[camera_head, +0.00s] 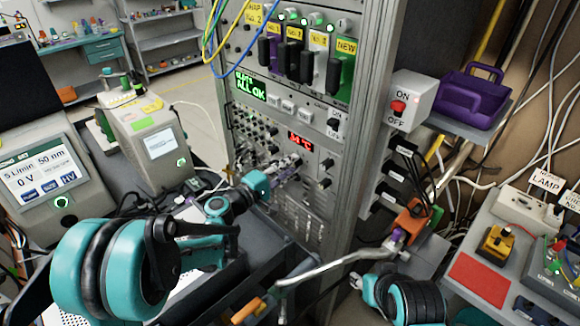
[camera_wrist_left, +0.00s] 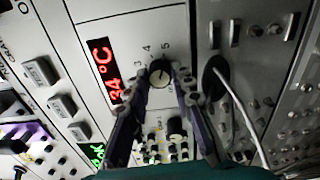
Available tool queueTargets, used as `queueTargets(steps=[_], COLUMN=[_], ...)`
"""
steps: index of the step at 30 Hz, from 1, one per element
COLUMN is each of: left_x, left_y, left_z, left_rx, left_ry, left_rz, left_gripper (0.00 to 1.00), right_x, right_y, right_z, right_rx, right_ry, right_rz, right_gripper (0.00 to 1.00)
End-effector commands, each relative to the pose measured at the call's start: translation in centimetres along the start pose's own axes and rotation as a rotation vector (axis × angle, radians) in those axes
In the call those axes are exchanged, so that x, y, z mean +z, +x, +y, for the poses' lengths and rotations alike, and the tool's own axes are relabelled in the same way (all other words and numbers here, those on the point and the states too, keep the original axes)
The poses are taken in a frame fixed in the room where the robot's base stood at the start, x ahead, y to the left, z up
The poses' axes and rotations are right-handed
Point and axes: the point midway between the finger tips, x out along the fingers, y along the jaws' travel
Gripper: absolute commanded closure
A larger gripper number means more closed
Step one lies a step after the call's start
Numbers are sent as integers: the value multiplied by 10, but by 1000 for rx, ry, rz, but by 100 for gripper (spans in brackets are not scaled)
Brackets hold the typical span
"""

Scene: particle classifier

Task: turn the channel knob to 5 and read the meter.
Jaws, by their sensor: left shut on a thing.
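The channel knob (camera_wrist_left: 160,75) is a small round dial on the grey rack panel, with the printed numbers 3, 4 and 5 visible around it in the left wrist view. My left gripper (camera_wrist_left: 158,83) has its two purple-grey fingers on either side of the knob, shut on it. The exact number the knob points to is hard to read. The meter is a red digital display (camera_wrist_left: 106,70) beside the knob that appears to read 34 °C. It also shows in the head view (camera_head: 300,140). There my left gripper (camera_head: 293,163) reaches the panel just below it, and its fingers largely hide the knob.
The rack panel carries other switches and connectors close to the knob, with black cables (camera_head: 400,165) at its right side. A green "ALL OK" display (camera_head: 250,86) is above. A purple box (camera_head: 470,97) sits on a shelf at right.

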Motion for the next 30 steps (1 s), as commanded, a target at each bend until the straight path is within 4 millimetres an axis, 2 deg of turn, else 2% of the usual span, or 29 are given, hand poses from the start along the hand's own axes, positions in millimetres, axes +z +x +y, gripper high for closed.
queueTargets(steps=[1,2,3,4,12,16,30], left_x=[1,1,1,1,0,-1,-1], left_y=[0,0,0,0,0,-9,-102], left_z=[-1,-1,-1,-1,0,0,0], left_rx=[-2,-2,-2,-2,-1,-1,-1], left_ry=[3,3,3,2,1,0,1], left_rz=[-2,-2,-1,-1,-1,2,3], left_gripper=[100,69,58,56,56,56,56], right_x=[0,0,0,0,0,0,0], right_y=[0,0,0,0,0,0,0], right_z=[0,0,0,0,0,0,0], right_rx=[0,0,0,0,0,0,0], right_ry=[0,0,0,0,0,0,0], right_rz=[0,0,0,0,0,0,0], right_gripper=[60,60,60,60,60,60,60])
